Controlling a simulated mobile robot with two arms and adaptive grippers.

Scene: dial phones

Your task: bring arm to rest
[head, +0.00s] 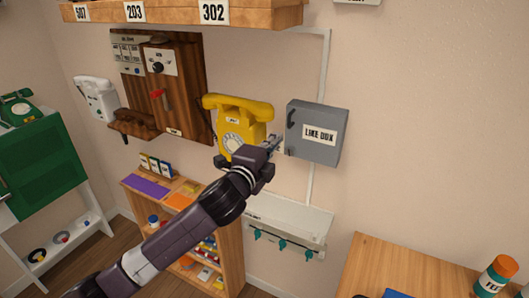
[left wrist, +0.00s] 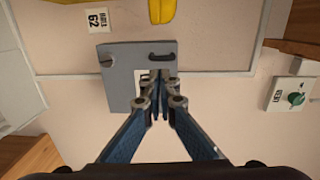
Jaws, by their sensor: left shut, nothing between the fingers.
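My left gripper (head: 275,146) is shut and empty. In the head view my left arm reaches up from the lower left, and the gripper is in front of the wall between a yellow dial phone (head: 240,117) and a grey line box (head: 318,131). The arm and gripper cover the lower part of the phone. In the left wrist view the closed fingertips (left wrist: 158,82) overlap the grey box (left wrist: 118,65), which shows a dark handle. I cannot tell whether they touch it. A yellow edge of the phone (left wrist: 160,10) shows at the top. My right gripper is not in view.
A shelf (head: 180,14) with number tags hangs above. A wooden wall panel (head: 175,85) and a white phone (head: 96,98) are at left, beside a green cabinet (head: 45,165). A low bookcase (head: 228,245), a white hook rack (head: 285,220) and a table (head: 400,265) stand below.

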